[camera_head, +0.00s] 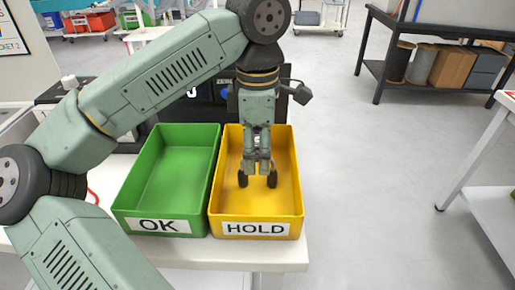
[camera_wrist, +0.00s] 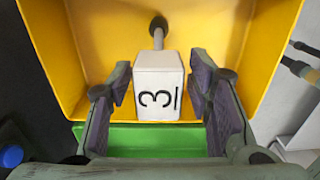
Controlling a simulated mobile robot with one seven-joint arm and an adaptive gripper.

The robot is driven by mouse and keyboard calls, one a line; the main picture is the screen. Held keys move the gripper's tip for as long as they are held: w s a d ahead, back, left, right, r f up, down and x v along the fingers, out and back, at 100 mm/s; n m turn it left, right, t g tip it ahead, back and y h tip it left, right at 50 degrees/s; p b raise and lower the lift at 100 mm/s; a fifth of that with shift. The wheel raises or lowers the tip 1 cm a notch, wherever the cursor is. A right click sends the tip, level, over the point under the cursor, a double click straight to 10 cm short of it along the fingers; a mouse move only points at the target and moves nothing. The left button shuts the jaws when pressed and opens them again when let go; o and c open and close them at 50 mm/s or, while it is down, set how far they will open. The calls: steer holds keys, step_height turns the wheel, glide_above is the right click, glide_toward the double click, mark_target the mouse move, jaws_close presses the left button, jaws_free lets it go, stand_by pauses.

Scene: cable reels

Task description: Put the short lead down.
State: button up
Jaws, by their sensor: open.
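My gripper (camera_head: 257,180) points down inside the yellow HOLD tray (camera_head: 286,205). In the wrist view my gripper (camera_wrist: 165,92) is open, with one dark finger pad on each side of a white block marked with an underlined 3 (camera_wrist: 160,88). Gaps show between the block and both pads. A thin grey stem with a dark round end runs from the block toward the tray wall; this looks like the short lead. It lies within the yellow tray (camera_wrist: 95,25); I cannot tell how it touches the floor. In the head view my gripper hides the block.
The green OK tray (camera_head: 168,180) stands directly left of the yellow one and looks empty. Both stand on a white table (camera_head: 285,255). Dark equipment (camera_head: 215,95) is behind the trays. A rack with boxes (camera_head: 430,60) stands at the back right, with open floor between.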

step_height(320, 180, up, 12)
steer(key=shift+r, duration=0.2)
stand_by(0.4)
